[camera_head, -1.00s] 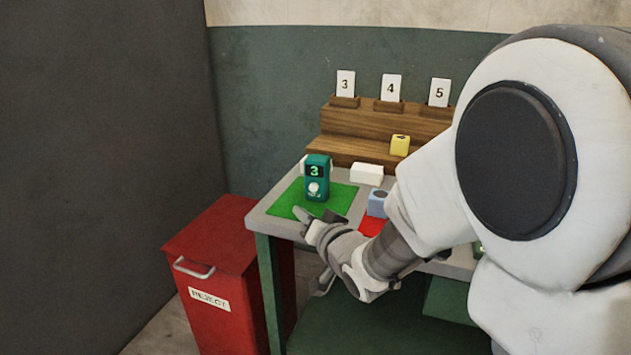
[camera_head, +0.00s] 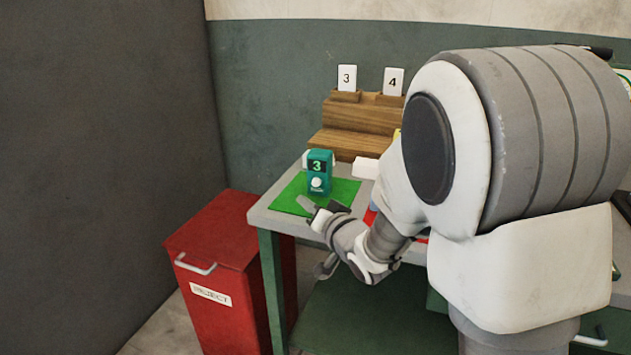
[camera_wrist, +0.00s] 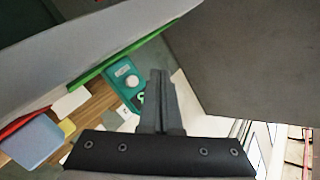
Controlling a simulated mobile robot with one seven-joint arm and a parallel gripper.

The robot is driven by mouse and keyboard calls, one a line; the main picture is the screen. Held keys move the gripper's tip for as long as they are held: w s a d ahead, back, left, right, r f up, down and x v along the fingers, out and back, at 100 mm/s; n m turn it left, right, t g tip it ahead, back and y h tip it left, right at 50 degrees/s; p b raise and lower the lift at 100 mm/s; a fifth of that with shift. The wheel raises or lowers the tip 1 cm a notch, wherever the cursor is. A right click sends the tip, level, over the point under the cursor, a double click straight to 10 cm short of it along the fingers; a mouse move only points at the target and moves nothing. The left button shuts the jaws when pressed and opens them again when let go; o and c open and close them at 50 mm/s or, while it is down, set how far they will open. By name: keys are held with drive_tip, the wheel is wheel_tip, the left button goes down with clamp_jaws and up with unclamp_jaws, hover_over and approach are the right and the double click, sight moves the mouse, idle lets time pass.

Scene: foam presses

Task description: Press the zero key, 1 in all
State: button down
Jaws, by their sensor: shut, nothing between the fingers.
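A small teal device (camera_head: 320,182) stands upright on a green mat (camera_head: 344,192) on the table. Its display shows a green 3, and a round white button (camera_head: 316,182) is on its front below the display. My gripper (camera_head: 318,209) is shut and empty, in front of the device at the mat's front edge and apart from it. In the wrist view the shut fingers (camera_wrist: 160,100) are beside the teal device (camera_wrist: 122,84) and its white button (camera_wrist: 132,81). The small writing under the button is too small to read.
A red reject bin (camera_head: 220,262) stands left of the grey table (camera_head: 262,214). Wooden steps (camera_head: 345,122) with cards 3 and 4 stand behind. A white block (camera_head: 365,168) is right of the device. My arm hides the table's right side.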

drive_tip(key=shift+w+d, duration=0.25)
drive_tip(key=shift+w, duration=0.6)
drive_tip(key=shift+w+d, duration=0.2)
drive_tip(key=shift+w, duration=0.6)
drive_tip(key=shift+w+d, duration=0.25)
drive_tip(key=shift+w, duration=0.6)
drive_tip(key=shift+w+d, duration=0.15)
drive_tip(key=shift+w, duration=0.25)
drive_tip(key=shift+w+d, duration=0.15)
drive_tip(key=shift+w, duration=0.25)
idle(0.6)
drive_tip(key=shift+s, duration=0.15)
drive_tip(key=shift+s+a, duration=0.3)
drive_tip(key=shift+s, duration=0.4)
drive_tip(key=shift+s+a+b, duration=0.25)
drive_tip(key=shift+s+b, duration=0.05)
drive_tip(key=shift+s, duration=0.5)
drive_tip(key=shift+s+a+b, duration=0.2)
drive_tip(key=shift+s+b, duration=0.05)
drive_tip(key=shift+s, duration=0.55)
drive_tip(key=shift+s+a+b, duration=0.25)
drive_tip(key=shift+s+b, duration=0.05)
drive_tip(key=shift+s, duration=0.5)
